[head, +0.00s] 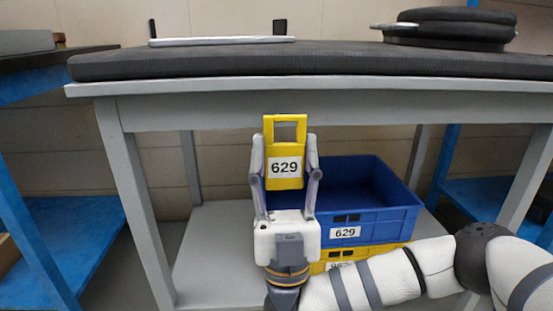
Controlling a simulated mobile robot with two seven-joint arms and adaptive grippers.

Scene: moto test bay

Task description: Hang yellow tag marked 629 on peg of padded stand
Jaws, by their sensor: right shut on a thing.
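The yellow tag marked 629 (284,183) is upright in the head view, with its open handle loop at the top and its white label facing me. My right gripper (285,160) points up and is shut on the tag, one finger along each side. They are in front of the grey stand (360,98), below its black padded top (330,64). On the padding at the left lies a flat grey bar (222,41) with a short dark upright post at each end; I cannot tell whether either is the peg. My left gripper is out of view.
A blue crate labelled 629 (378,219) sits on a yellow crate (330,266) on the stand's lower shelf, behind my right gripper. Round black pads (450,30) are stacked at the top right. Blue racks (70,235) flank the stand. The padding's middle is clear.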

